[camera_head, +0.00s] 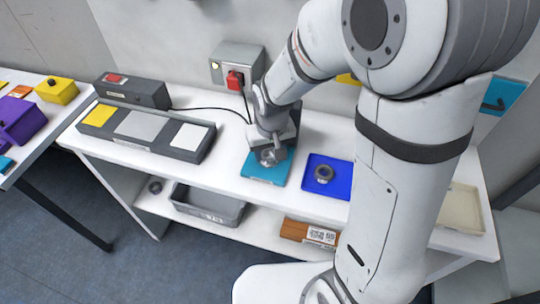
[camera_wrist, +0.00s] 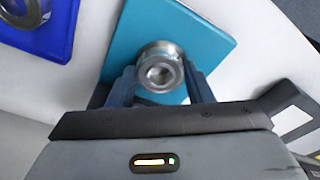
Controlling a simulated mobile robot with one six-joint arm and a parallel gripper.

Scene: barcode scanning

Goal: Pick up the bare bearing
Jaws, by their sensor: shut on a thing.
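A bare metal bearing (camera_wrist: 160,72) shows in the wrist view between the two fingers of my gripper (camera_wrist: 160,84), over a teal mat (camera_wrist: 205,45). The fingers are shut on it, one on each side. In the head view my gripper (camera_head: 272,150) reaches down over the teal mat (camera_head: 262,175), and the bearing (camera_head: 268,157) shows at its fingertips. I cannot tell whether the bearing touches the mat. Another ring-shaped metal part (camera_head: 323,173) lies in a blue tray (camera_head: 340,187) to the right; it is partly cut off in the wrist view (camera_wrist: 20,12).
A dark holder (camera_head: 200,148) with yellow, grey and white pads stands on the left of the white table. Behind are a dark box (camera_head: 135,92) and a wall box with a red switch (camera_head: 235,80). A beige tray (camera_head: 462,208) is at right. A grey bin (camera_head: 208,207) sits below.

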